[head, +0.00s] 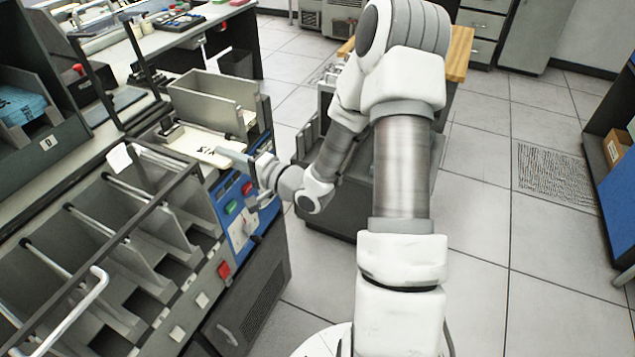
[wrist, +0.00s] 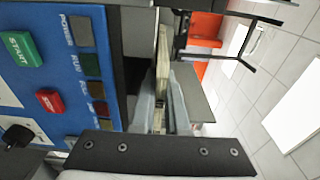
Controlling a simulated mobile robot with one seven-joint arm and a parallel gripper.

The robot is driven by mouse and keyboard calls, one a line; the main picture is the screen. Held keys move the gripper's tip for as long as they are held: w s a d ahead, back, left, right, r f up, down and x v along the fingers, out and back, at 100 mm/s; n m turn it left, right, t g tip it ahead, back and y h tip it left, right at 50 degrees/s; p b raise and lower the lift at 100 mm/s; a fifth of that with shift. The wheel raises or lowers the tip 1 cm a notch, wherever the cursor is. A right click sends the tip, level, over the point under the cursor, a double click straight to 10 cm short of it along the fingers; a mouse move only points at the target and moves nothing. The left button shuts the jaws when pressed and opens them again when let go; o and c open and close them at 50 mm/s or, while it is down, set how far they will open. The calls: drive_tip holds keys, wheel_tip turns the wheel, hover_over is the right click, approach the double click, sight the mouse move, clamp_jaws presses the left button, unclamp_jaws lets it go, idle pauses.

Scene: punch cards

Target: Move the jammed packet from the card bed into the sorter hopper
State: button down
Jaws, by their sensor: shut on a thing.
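The jammed packet (head: 203,146) is a flat cream stack with black marks on its top. It lies in the card bed at the right end of the grey sorting machine. My gripper (head: 232,156) reaches it from the right and is shut on its near right edge. In the wrist view the packet (wrist: 163,62) shows edge-on as a cream strip between my gripper's two grey fingers (wrist: 162,100). A grey open-topped bin (head: 210,88), apparently the hopper, stands just behind the packet. Its inside is partly hidden.
A blue panel (head: 236,222) with green and red buttons is just below my gripper; it fills the left of the wrist view (wrist: 70,90). Open pockets with rods (head: 110,240) lie to the left. A dark-based cart (head: 345,215) stands to the right.

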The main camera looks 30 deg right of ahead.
drive_tip(key=w+d+p+v, duration=0.1)
drive_tip(key=p+v, duration=0.3)
drive_tip(key=v, duration=1.9)
drive_tip(key=shift+s+d, duration=0.25)
drive_tip(key=shift+d, duration=0.25)
